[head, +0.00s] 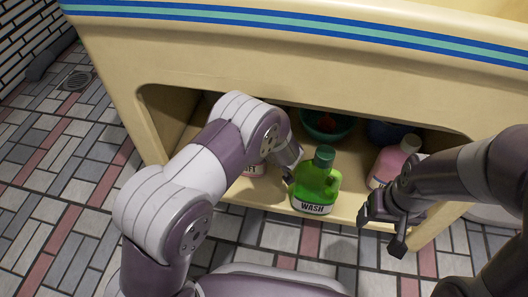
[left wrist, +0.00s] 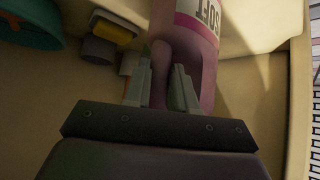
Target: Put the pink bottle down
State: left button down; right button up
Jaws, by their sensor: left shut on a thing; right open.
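A pink bottle (left wrist: 190,35) with a "SOFT" label is in the left wrist view. My left gripper (left wrist: 160,82) is shut on its handle part. In the head view only a bit of this bottle (head: 254,170) shows behind my left arm, inside the cabinet's opening; its base and whether it touches the shelf are hidden. A second pink bottle (head: 391,163) with a pale cap stands at the right of the opening. My right gripper (head: 381,225) is open and empty in front of the cabinet, below that second bottle.
A green "WASH" bottle (head: 317,183) stands on the cabinet shelf (head: 270,192) near its front edge, close to my left arm. A teal bowl (head: 328,124) and a dark blue thing (head: 388,131) are farther back. A yellow sponge-like thing (left wrist: 114,27) shows in the left wrist view.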

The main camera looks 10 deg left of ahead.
pick_arm(q)
jog(key=shift+f, duration=0.1)
jog(key=c, duration=0.9)
grip_release()
jog(key=shift+f, duration=0.1)
jog(key=shift+s+d+r+p, duration=0.1)
jog(key=shift+r+p, duration=0.25)
jog(key=shift+p, duration=0.05)
jog(key=p+v, duration=0.7)
jog(key=v, duration=0.4)
jog(key=shift+s+d+r, duration=0.1)
jog(key=shift+s+r, duration=0.05)
jog(key=shift+s, duration=0.1)
